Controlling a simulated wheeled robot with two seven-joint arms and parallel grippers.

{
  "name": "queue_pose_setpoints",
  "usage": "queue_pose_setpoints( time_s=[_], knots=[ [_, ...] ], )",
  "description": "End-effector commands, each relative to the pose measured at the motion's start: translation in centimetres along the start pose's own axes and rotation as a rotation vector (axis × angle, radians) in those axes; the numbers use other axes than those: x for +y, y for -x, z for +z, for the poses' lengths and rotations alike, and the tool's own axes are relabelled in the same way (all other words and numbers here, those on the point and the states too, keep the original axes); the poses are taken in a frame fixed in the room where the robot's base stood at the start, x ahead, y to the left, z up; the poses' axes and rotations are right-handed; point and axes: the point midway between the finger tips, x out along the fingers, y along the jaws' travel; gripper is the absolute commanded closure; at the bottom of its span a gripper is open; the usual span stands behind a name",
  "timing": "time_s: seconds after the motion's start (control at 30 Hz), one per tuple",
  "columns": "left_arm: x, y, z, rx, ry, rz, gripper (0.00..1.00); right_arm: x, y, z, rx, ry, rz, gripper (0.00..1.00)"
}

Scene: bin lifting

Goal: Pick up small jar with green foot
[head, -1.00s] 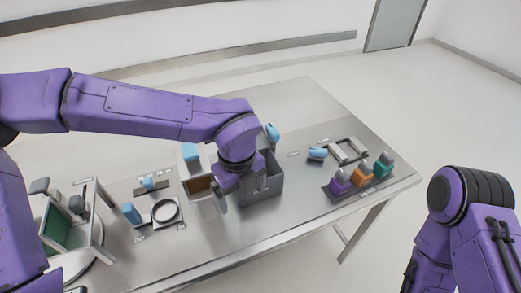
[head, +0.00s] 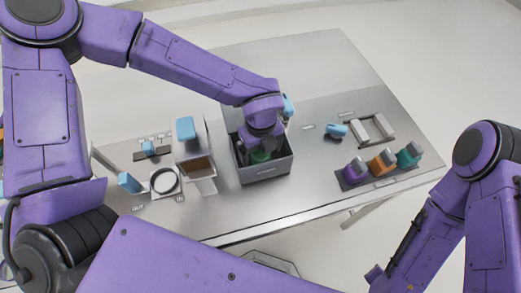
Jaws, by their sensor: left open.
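The grey open bin (head: 266,173) stands in the middle of the table. A green round piece (head: 260,156) shows inside it, probably the green foot of a small jar; the rest of it is hidden. My left gripper (head: 259,148) reaches down into the bin from above, just over the green piece. It is open; its fingertips are partly hidden, and I cannot tell whether they touch anything. Another small item with a green base and grey top (head: 408,155) stands at the right end of a dark tray. My right arm is at the right; its gripper is out of view.
The dark tray (head: 362,183) also holds a purple and an orange item with grey tops. A grey frame (head: 386,131) and a blue item (head: 336,130) lie behind it. A blue-topped device (head: 186,130) and a ring stand (head: 165,181) are left of the bin.

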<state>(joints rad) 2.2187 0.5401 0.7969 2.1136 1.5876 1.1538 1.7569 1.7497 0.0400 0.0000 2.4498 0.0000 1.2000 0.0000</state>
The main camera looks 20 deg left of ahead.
Motion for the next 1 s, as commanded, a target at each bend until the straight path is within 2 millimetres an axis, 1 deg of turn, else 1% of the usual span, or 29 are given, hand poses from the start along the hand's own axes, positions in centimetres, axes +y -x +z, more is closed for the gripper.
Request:
queue_pose_setpoints(
  time_s=[0.1, 0.3, 0.33, 0.37, 0.4, 0.47, 0.5, 0.53, 0.87, 1.0],
  knots=[
    [0.1, -1.2, 0.0, 0.0, -0.001, 0.0, 0.08, 0.0, 0.2, -0.1, 0.0, 0.0, 0.0, 0.57],
    [0.0, -1.4, 0.0, 0.0, 0.0, -0.001, 0.08, 0.0, 0.2, -0.1, 0.0, 0.0, 0.0, 0.57],
    [0.0, -1.4, 0.0, 0.0, 0.0, -0.001, 0.11, 0.0, 0.2, -0.1, 0.0, 0.0, 0.0, 0.57],
    [0.0, -1.4, 0.0, 0.0, 0.0, -0.001, 0.21, 0.0, 0.2, -0.1, 0.0, 0.0, 0.0, 0.57],
    [0.0, -1.4, 0.0, 0.0, 0.0, -0.001, 0.34, 0.0, 0.2, -0.1, 0.0, 0.0, 0.0, 0.57],
    [0.0, -1.3, 0.0, 0.0, 0.0, -0.001, 0.54, 0.0, 0.2, -0.1, 0.0, 0.0, 0.0, 0.57],
    [0.0, -1.3, 0.0, 0.0, 0.0, -0.001, 0.67, 0.0, 0.2, -0.1, 0.0, 0.0, 0.0, 0.57],
    [0.0, -1.3, 0.0, 0.0, 0.0, -0.001, 0.72, 0.0, 0.2, -0.1, 0.0, 0.0, 0.0, 0.57],
    [0.0, -1.1, 0.0, -0.001, 0.0, -0.002, 0.72, 0.0, 0.1, -0.1, 0.0, 0.0, 0.0, 0.57],
    [-0.1, 0.3, 0.1, -0.001, 0.002, -0.004, 0.72, 0.0, -0.1, 0.1, 0.0, 0.0, 0.0, 0.57]
  ],
)
